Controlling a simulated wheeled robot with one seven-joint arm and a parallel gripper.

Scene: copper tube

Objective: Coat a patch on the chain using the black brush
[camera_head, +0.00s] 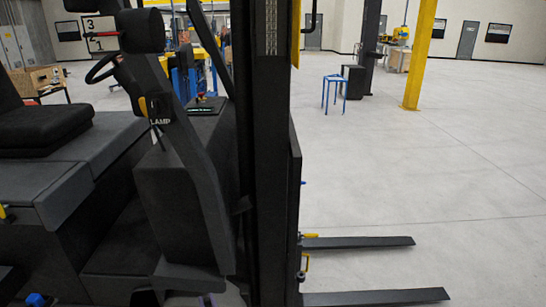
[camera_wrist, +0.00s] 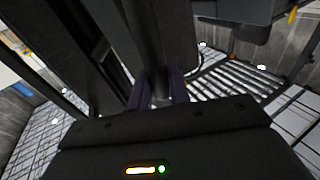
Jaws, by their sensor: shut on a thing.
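The chain (camera_head: 270,28) shows as a short grey, textured strip high on the black mast of a forklift in the head view. My gripper (camera_wrist: 158,92) shows in the wrist view, with two dark purple fingers close together. It is shut on a dark thing, apparently the black brush, whose outline blends into the dark shapes behind it. I cannot make out bristles. Whether the brush touches anything is unclear.
The forklift's black seat (camera_head: 45,115) and dark body fill the left. Its two forks (camera_head: 357,243) reach right, low over the floor. A blue stool (camera_head: 334,92) and a yellow post (camera_head: 420,55) stand farther back. The pale floor at the right is clear.

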